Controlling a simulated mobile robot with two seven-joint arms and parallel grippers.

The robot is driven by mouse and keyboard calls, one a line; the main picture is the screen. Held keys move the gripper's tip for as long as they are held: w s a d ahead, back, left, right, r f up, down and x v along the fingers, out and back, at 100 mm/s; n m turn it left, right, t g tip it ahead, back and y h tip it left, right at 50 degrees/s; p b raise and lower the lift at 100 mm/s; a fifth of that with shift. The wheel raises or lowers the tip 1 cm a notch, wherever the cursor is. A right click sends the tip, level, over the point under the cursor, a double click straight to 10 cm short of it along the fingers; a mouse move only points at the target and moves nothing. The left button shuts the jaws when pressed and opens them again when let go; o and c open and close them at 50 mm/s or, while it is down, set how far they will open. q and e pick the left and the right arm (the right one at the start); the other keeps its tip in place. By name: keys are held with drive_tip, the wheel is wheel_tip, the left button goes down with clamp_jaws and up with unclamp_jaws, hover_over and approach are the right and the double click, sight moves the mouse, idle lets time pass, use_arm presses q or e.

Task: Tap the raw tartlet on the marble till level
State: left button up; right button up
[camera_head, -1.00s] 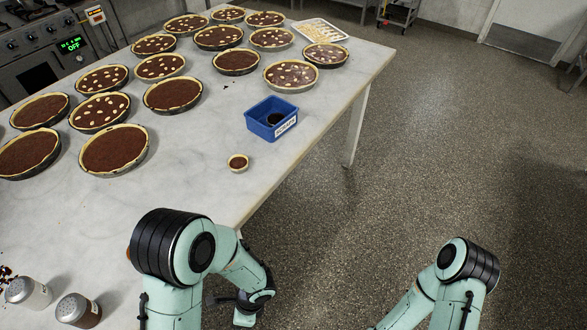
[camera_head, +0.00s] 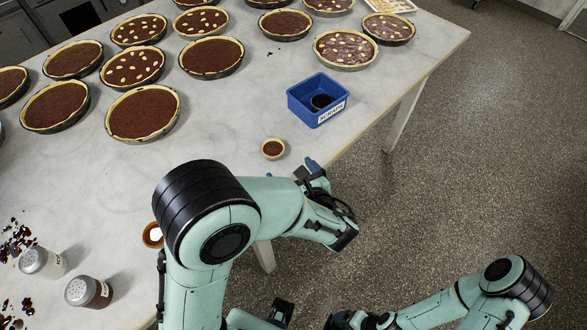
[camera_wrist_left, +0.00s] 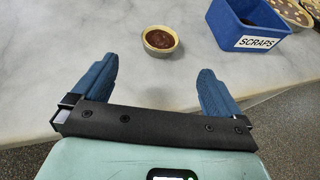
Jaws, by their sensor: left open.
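The raw tartlet (camera_head: 272,149) is a small pale pastry shell with dark brown filling. It rests on the marble table (camera_head: 240,110) near its right edge. In the left wrist view the tartlet (camera_wrist_left: 160,41) lies beyond and between the blue fingertips. Its filling looks dark and slightly uneven. My left gripper (camera_head: 307,170) is open and empty, at the table edge just right of and nearer than the tartlet, apart from it. Its spread fingers (camera_wrist_left: 157,77) show in the left wrist view.
A blue SCRAPS bin (camera_head: 318,102) with something dark inside stands behind the tartlet. Several large chocolate tarts (camera_head: 143,113) fill the table's back and left. Two shakers (camera_head: 88,291) and dark crumbs (camera_head: 17,241) are at left. A small orange-rimmed container (camera_head: 152,235) is partly hidden by my left arm.

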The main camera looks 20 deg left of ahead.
sight(271, 149)
use_arm(q)
drive_tip(key=x, duration=1.2)
drive_tip(key=shift+a+f, duration=0.15)
drive_tip(key=shift+a, duration=0.05)
drive_tip(key=c, duration=1)
drive_tip(key=shift+r, duration=1.15)
drive_tip(key=shift+c, duration=0.2)
drive_tip(key=shift+f, duration=1.2)
drive_tip(key=shift+r, duration=0.1)
drive_tip(key=shift+f, duration=0.2)
